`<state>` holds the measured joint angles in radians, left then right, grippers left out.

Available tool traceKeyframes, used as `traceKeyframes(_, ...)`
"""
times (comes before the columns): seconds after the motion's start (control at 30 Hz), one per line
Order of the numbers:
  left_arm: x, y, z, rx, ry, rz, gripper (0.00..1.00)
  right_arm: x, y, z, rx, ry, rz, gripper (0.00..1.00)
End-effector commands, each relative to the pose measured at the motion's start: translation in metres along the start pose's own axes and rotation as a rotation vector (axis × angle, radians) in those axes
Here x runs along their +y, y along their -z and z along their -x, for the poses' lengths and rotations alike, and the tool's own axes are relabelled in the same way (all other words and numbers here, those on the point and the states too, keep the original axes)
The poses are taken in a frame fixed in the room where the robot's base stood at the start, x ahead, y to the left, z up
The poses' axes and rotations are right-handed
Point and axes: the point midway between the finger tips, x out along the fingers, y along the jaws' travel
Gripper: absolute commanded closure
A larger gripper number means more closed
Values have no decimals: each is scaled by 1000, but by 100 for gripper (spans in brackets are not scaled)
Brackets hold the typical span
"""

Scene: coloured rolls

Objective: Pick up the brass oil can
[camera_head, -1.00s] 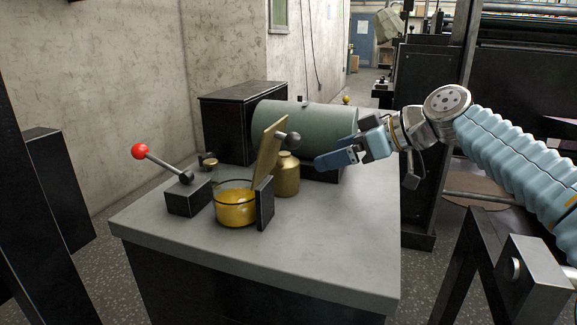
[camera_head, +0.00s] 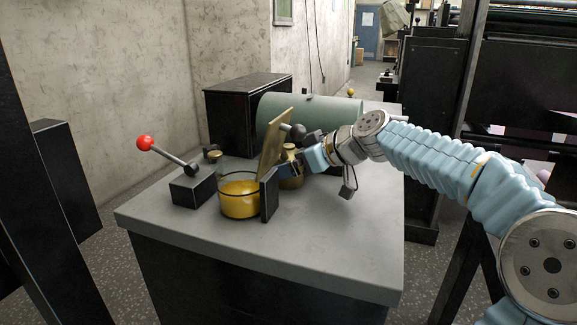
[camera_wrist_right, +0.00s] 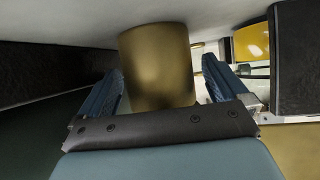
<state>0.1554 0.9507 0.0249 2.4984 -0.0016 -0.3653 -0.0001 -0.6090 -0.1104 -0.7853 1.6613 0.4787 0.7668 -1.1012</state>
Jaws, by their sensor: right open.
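The brass oil can (camera_head: 293,184) stands upright on the grey bench top (camera_head: 335,235), behind the slanted brass plate. My right gripper (camera_head: 291,168) is at the can, coming from the right, and partly hides its body in the head view. In the right wrist view the can (camera_wrist_right: 157,65) is between the two blue fingers of the right gripper (camera_wrist_right: 162,75). My left gripper is not in view.
The slanted brass plate (camera_head: 272,142) and an upright black block (camera_head: 269,194) stand close in front of the can. A glass bowl of yellow liquid (camera_head: 239,204) and a red-knobbed lever (camera_head: 145,143) are to the left. A green cylinder (camera_head: 320,112) lies behind. The bench's front right is clear.

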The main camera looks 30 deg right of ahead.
Motion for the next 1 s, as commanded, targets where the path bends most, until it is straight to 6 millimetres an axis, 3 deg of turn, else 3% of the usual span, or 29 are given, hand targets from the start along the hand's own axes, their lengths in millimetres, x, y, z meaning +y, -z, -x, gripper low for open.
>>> traceKeyframes(0.13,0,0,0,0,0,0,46,0,0,0,0,0,0,2)
traceKeyframes(0.57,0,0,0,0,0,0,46,0,0,1,0,0,0,67)
traceKeyframes(1.0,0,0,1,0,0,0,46,1,4,3,2,-2,0,68)
